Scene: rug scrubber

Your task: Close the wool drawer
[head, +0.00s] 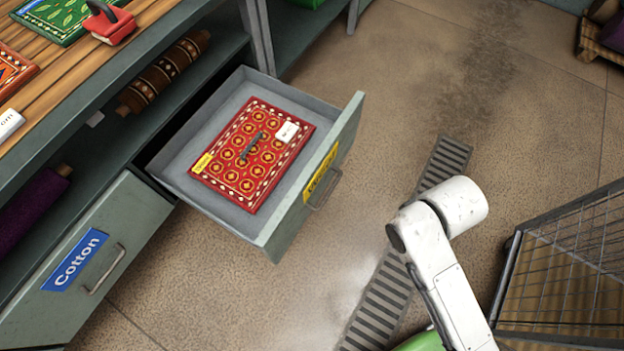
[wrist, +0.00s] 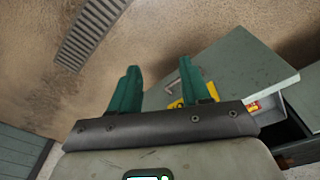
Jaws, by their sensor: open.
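The wool drawer (head: 228,214) is pulled well out of the cabinet; its yellow label (head: 322,182) is too oblique to read clearly. A metal handle (head: 325,190) is on its grey-green front panel (head: 340,150). A folded red patterned rug (head: 252,155) lies flat inside it. In the wrist view, my gripper (wrist: 160,82) is open and empty, with two teal fingers. The drawer front (wrist: 245,70) and its handle (wrist: 196,75) lie beyond the right finger, which partly covers the label; contact cannot be told. The head view shows my white arm but not the gripper.
The shut Cotton drawer (head: 75,275) is left of the open one. A rolled brown rug (head: 165,72) lies on the shelf above. A wire cart (head: 565,265) stands at right. Floor is free in front of the drawer, with a drain grate (head: 385,300).

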